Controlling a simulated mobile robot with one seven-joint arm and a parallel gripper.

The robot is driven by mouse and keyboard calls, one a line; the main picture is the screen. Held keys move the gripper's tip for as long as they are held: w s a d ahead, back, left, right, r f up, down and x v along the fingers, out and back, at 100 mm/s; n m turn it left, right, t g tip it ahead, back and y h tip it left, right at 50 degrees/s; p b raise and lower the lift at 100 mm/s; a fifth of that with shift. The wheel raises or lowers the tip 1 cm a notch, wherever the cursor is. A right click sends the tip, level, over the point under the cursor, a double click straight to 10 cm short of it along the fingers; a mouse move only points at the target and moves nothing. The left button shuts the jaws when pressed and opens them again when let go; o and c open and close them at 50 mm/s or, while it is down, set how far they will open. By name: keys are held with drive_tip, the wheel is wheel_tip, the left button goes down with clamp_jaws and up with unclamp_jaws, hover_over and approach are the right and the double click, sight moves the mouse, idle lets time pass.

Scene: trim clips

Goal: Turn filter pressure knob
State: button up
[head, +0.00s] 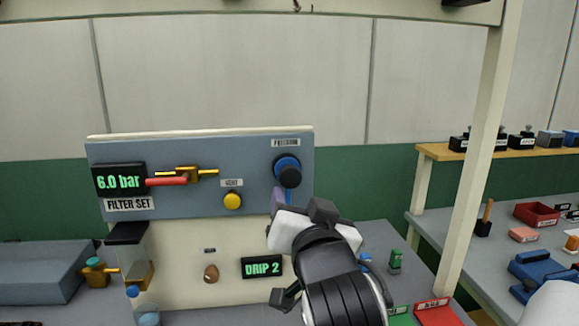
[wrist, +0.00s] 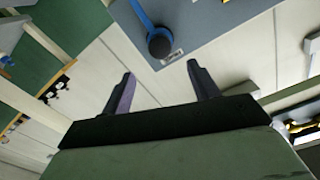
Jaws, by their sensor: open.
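The pressure knob (head: 287,171) is a black round knob with a blue part behind it, at the upper right of the grey-blue panel under a small label that seems to read PRESSURE. In the wrist view the knob (wrist: 160,44) shows its black end and a long blue part, beyond and between the fingertips. My gripper (head: 281,200) is just below the knob in the head view, with one purplish finger showing. In the wrist view my gripper (wrist: 160,72) is open and empty, its fingers wide apart and not around the knob. The panel display (head: 119,181) reads 6.0 bar.
A red-handled brass valve (head: 170,181) and a yellow button (head: 233,201) sit left of the knob. Below are a DRIP 2 display (head: 262,267) and a brown oval piece (head: 211,273). A cream post (head: 483,150) and a side bench (head: 437,218) stand at right.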

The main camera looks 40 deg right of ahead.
sight(291, 179)
drive_tip(key=p+x, duration=0.2)
drive_tip(key=x, duration=0.9)
drive_tip(key=shift+w, duration=0.1)
drive_tip(key=c, duration=1)
drive_tip(key=shift+o, duration=0.2)
drive_tip(key=shift+n, duration=0.4)
drive_tip(key=n+b, duration=0.3)
drive_tip(key=n, duration=0.2)
drive_tip(key=shift+f+n, duration=0.1)
drive_tip(key=shift+n, duration=0.2)
drive_tip(key=n+b, duration=0.2)
drive_tip(key=n, duration=0.3)
drive_tip(key=shift+a+n, duration=0.1)
drive_tip(key=shift+n, duration=0.2)
